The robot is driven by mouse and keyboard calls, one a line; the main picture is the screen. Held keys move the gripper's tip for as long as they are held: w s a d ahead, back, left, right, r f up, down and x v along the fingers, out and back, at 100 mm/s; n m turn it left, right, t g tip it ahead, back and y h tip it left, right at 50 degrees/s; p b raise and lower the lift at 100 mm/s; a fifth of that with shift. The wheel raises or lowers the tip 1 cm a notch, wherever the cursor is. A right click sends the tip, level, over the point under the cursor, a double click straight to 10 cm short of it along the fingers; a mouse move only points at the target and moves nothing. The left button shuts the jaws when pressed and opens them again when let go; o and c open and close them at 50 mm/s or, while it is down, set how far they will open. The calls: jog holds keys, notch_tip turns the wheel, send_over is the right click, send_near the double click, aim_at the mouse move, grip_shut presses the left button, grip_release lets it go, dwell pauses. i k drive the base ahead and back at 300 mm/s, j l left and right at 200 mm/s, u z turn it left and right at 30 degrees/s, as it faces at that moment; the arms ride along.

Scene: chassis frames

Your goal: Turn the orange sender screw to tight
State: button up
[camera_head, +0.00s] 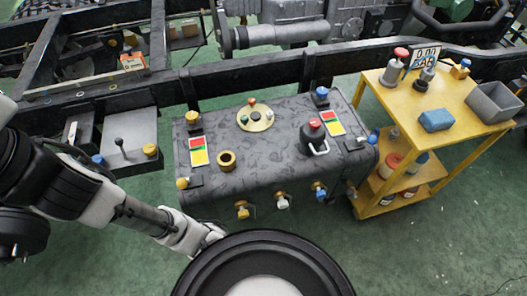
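A dark grey tank (275,165) lies in the middle, with a round cream sender flange (243,119) on its top. Small coloured screws sit around the flange's dark centre. One at its back edge looks orange-red (251,101); it is too small to tell its exact colour or how tight it is. My gripper (213,236) is low at the front left of the tank, well away from the flange. Its fingers are small and unclear here, and I see nothing held.
A black filler cap (312,132) with a hooked handle and a brass ring (227,160) rise from the tank top. Yellow and blue fittings stand at its corners. A yellow cart (455,100) with bottles is at right. A dark frame rail (150,80) runs behind.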

aim_at(251, 101)
jog(key=i+l+u, duration=0.25)
jog(key=i+l, duration=0.15)
jog(key=i+l+u, duration=0.25)
jog(key=i+l, duration=0.15)
